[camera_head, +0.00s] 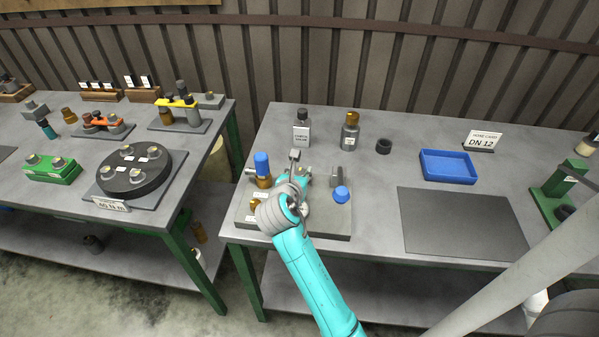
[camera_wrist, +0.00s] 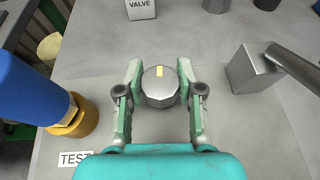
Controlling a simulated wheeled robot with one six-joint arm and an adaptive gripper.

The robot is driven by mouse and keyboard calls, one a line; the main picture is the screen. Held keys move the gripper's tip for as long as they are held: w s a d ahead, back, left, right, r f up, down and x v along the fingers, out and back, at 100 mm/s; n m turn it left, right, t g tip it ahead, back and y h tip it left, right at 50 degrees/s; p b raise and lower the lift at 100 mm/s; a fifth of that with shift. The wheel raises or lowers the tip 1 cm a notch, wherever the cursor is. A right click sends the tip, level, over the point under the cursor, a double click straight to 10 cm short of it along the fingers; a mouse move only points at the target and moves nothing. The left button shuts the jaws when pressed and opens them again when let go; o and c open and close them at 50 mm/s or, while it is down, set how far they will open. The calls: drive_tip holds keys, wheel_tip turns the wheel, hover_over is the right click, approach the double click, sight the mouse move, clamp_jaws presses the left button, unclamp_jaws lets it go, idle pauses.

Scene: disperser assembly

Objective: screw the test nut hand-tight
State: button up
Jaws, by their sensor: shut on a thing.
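The test nut (camera_wrist: 160,86) is a grey faceted nut with a yellow mark on top. It sits between the two fingers of my gripper (camera_wrist: 163,88) in the wrist view, with the fingers shut on its left and right sides. What lies beneath the nut is hidden. In the head view my gripper (camera_head: 297,183) is over the grey fixture plate (camera_head: 330,222), and my arm hides the nut. A "TEST" label (camera_wrist: 74,158) lies at the lower left in the wrist view.
A blue-topped brass fitting (camera_wrist: 62,112) stands close to the left finger. A grey block with a rod (camera_wrist: 253,70) stands to the right. A blue tray (camera_head: 448,167) and dark mat (camera_head: 455,222) lie right.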

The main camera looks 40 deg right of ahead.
drive_tip(key=m+g+h, duration=0.2)
drive_tip(key=m+g, duration=0.2)
drive_tip(key=g, duration=0.1)
drive_tip(key=shift+m, duration=0.4)
drive_tip(key=shift+g, duration=0.4)
drive_tip(key=o, duration=1.2)
drive_tip(key=shift+c, duration=0.2)
drive_tip(key=v, duration=1.2)
